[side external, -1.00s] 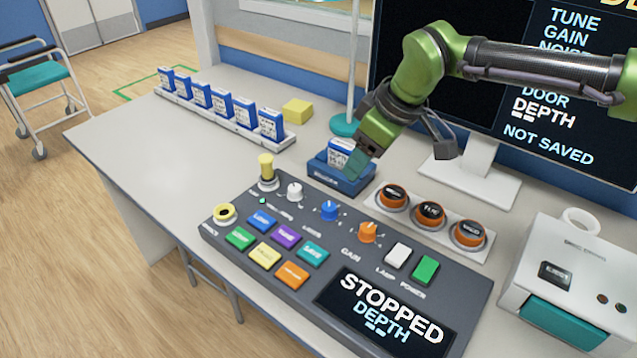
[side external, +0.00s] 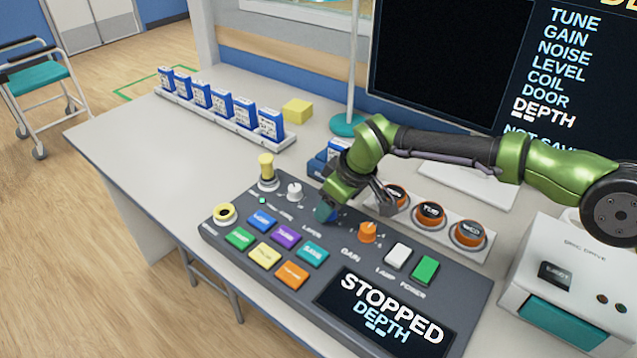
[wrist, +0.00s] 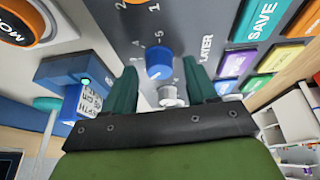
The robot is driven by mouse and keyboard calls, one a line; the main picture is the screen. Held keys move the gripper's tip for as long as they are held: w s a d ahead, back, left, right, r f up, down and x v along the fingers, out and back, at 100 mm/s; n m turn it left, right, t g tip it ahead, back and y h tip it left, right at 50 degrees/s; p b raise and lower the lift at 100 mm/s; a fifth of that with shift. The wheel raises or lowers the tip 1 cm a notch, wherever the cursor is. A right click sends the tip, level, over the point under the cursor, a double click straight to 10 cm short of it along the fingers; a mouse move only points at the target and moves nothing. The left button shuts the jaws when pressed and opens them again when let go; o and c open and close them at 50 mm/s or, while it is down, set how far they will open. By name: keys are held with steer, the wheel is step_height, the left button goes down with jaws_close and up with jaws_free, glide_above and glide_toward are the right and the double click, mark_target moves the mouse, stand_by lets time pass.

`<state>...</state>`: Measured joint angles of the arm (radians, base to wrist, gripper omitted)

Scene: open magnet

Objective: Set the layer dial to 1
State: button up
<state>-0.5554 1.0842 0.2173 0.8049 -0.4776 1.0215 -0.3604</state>
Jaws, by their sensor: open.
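The layer dial is a blue knob (wrist: 158,62) on the dark console, with the word LAYER printed beside it in the wrist view. My gripper (wrist: 162,85) is open, its two teal fingers on either side of the knob in that view. I cannot tell whether they touch it. In the side external view my gripper (side external: 326,212) points down over the dial's place and hides the blue knob. The numbers around the dial are partly visible, but its setting is not clear. The console screen (side external: 390,312) reads STOPPED and DEPTH.
An orange gain knob (side external: 368,232) stands just right of my gripper, and a white knob (side external: 294,192) stands to its left. A blue box (wrist: 70,85) with a card is close behind. Coloured buttons (side external: 285,236) lie in front. Three orange-rimmed round buttons (side external: 431,214) are at the right.

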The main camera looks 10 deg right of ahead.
steer(key=shift+w+a+f, duration=0.1)
steer(key=shift+f, duration=0.3)
steer(key=shift+c, duration=0.3)
steer(key=c, duration=1)
steer(key=shift+n, duration=0.3)
steer(key=n, duration=0.2)
steer(key=shift+w+n+g+y, duration=0.15)
steer(key=shift+n+g+y, duration=0.15)
steer(key=shift+g+y, duration=0.1)
steer(key=shift+n+g+y, duration=0.4)
steer(key=shift+n+g, duration=0.5)
steer(key=shift+n, duration=1.4)
steer(key=shift+d, duration=0.2)
